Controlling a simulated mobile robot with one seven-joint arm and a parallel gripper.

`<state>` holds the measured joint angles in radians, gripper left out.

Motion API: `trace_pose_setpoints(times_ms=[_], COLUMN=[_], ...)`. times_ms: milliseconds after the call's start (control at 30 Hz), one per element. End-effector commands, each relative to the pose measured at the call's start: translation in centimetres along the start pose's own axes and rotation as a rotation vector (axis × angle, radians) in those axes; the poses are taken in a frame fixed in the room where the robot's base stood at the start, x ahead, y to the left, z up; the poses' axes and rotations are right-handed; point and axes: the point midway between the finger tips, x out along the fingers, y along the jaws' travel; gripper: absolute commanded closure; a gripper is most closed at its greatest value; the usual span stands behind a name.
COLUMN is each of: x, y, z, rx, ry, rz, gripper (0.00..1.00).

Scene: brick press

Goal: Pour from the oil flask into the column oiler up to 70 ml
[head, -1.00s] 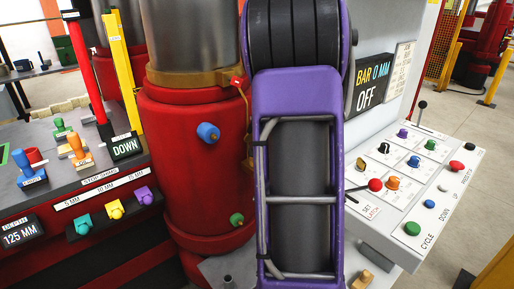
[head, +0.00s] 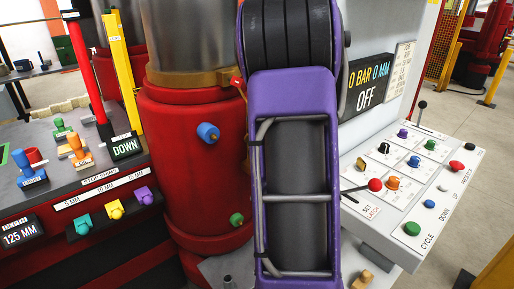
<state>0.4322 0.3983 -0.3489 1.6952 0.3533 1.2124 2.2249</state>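My gripper is not in view; only a purple link of my arm fills the middle of the head view. I cannot make out the oil flask. I cannot make out the column oiler for certain either. A red column (head: 190,165) with a steel upper part (head: 183,40) and a brass collar (head: 187,79) stands left of my arm. A small red fitting (head: 237,82) with a thin brass pipe sits at the column's right side, partly hidden behind my arm.
A blue knob (head: 208,132) and a green knob (head: 236,219) stick out of the column. A control panel (head: 385,225) with knobs and levers is at right, below a display (head: 367,87) reading 0 BAR 0 MM, OFF. A bench panel (head: 75,195) with colored handles stands at left.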

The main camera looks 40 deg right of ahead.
Motion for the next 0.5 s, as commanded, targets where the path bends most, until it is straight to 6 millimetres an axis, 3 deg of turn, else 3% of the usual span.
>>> trace_pose_setpoints(times_ms=[500], x=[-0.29], y=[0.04], z=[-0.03], rx=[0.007], ry=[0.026], rz=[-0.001], gripper=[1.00])
